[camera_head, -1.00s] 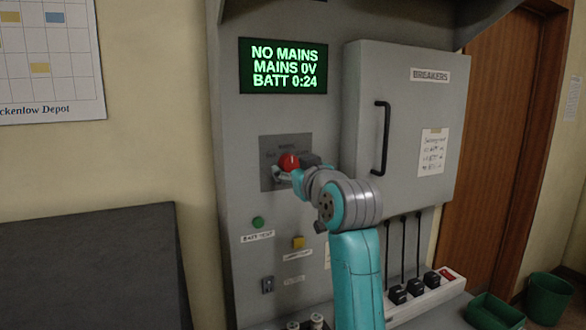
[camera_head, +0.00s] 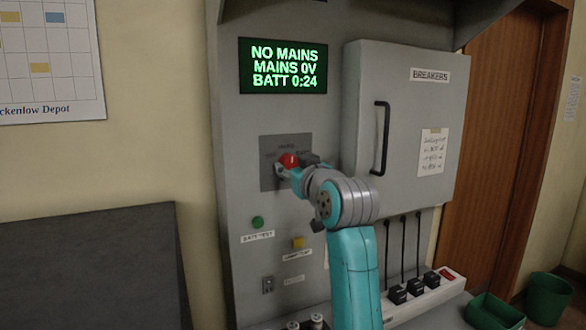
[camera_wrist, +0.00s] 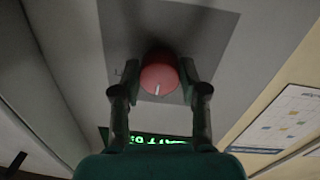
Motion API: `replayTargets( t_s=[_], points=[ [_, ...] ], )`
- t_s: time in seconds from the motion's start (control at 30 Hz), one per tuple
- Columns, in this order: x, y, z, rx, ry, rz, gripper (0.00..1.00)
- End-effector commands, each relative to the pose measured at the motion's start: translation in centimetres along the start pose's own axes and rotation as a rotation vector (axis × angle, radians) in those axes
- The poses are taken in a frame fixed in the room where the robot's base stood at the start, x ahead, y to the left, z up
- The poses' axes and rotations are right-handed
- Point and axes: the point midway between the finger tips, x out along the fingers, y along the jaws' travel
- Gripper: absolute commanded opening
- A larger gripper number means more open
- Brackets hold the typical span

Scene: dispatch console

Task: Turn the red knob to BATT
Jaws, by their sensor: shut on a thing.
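The red knob (camera_head: 288,161) sits on a dark grey plate (camera_head: 270,178) on the console panel, below the green-lit display (camera_head: 283,66). In the wrist view the red knob (camera_wrist: 159,75) shows a white pointer mark near its lower edge. My gripper (camera_wrist: 160,82) has one finger on each side of the knob and is shut on it. In the head view my gripper (camera_head: 287,172) partly covers the plate. The plate's position lettering is too small or hidden to read. The display reads NO MAINS, MAINS 0V, BATT 0:24.
A green button (camera_head: 257,222) and a yellow button (camera_head: 298,242) sit below the plate. The closed breakers cabinet (camera_head: 405,110) with its black handle (camera_head: 381,138) juts out at the right. Black plugs (camera_head: 415,288) stand on a white strip at lower right.

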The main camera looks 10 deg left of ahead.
Motion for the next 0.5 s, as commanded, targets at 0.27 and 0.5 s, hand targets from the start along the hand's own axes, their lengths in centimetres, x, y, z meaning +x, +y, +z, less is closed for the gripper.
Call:
replayTargets(
  t_s=[0.27, 0.5],
  points=[
    [0.01, -0.09, -0.02, 0.163, -0.009, -0.002, 0.09],
    [0.01, -0.16, -0.05, 0.384, -0.022, -0.005, 0.09]
  ],
)
